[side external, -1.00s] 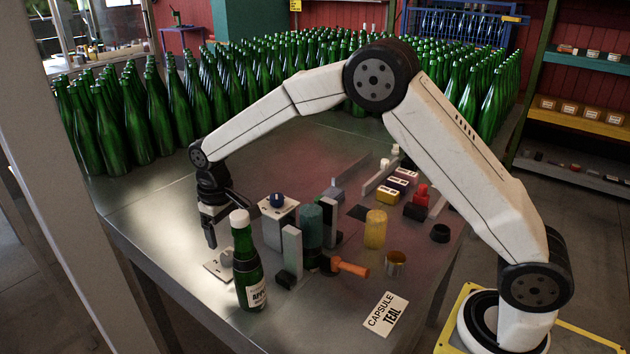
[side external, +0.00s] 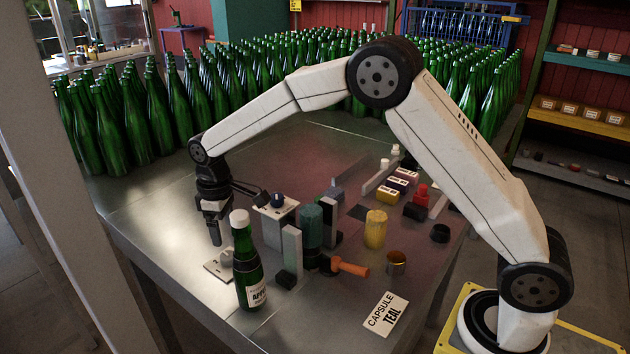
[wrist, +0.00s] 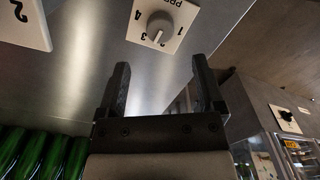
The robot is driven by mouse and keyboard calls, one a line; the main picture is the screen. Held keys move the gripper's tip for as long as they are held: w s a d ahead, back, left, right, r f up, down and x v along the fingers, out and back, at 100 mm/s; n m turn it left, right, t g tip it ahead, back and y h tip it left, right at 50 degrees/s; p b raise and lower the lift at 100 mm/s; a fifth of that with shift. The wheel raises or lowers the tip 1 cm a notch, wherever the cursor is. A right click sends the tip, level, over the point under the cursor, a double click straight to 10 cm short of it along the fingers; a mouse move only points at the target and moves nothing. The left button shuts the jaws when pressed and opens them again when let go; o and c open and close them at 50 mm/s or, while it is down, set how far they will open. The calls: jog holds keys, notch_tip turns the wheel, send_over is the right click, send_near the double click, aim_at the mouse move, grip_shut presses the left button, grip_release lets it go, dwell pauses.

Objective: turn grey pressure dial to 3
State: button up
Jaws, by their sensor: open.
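The grey pressure dial (wrist: 160,27) sits on a white plate (wrist: 178,40) with printed numbers, at the top middle of the wrist view. The figures 1, 3 and 4 show around the dial; I cannot tell surely which one it points to. In the side view the dial (side external: 226,257) is low on the table, just left of the green bottle. My gripper (side external: 215,238) points down above the plate, close to the dial and apart from it. In the wrist view my gripper (wrist: 163,78) has its two fingers spread with nothing between them.
A labelled green bottle (side external: 249,275) stands close to the dial. Many bottles crowd the back.

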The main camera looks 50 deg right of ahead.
aim_at(228, 255)
jog(key=shift+n, duration=1)
jog(key=shift+f, duration=0.1)
jog(key=shift+f, duration=3.85)
jog(key=shift+c, duration=0.2)
grip_shut()
